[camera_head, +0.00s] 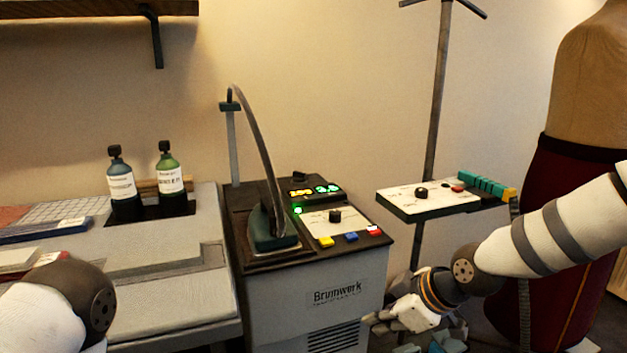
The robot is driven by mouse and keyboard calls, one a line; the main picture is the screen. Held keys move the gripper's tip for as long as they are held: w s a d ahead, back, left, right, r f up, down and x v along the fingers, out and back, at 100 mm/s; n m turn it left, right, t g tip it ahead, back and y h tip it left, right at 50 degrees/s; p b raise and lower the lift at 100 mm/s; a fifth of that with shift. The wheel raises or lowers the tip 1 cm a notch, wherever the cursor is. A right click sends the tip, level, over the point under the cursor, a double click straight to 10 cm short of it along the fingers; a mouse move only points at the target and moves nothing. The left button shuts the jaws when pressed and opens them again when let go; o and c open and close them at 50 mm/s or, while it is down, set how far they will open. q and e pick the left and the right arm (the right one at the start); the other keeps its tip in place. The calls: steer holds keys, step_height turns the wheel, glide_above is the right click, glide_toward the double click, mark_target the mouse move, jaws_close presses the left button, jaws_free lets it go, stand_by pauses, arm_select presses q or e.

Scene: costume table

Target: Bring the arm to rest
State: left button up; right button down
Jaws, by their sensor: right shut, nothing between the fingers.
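My right arm (560,238) comes in from the right edge and reaches down and left. Its gripper (372,322) is shut and empty, low in front of the right side of the Brumwerk steam station (335,293). It is apart from the control panels above it. At the lower left a white and dark part of my left arm (45,310) shows; the left gripper is out of the frame.
An iron (272,232) stands on the station, near colored buttons and a lit display. A control panel (430,206) on a stand and a dress form (585,100) are at right. Two bottles (170,180) stand on the left table.

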steer(key=s+f+m+g+h, duration=0.1)
steer(key=s+f+m+g, duration=0.4)
steer(key=s+f, duration=1.3)
steer(key=s+d+m+g+h, duration=0.1)
steer(key=s+d, duration=0.4)
steer(key=s, duration=0.7)
steer(key=s+d+f+m+g+h, duration=0.1)
steer(key=s+d+m+h, duration=0.2)
steer(key=s, duration=0.9)
steer(key=d+m, duration=0.2)
steer(key=m, duration=0.1)
steer(key=shift+s+f, duration=0.25)
steer(key=shift+f, duration=0.05)
steer(key=shift+d, duration=0.1)
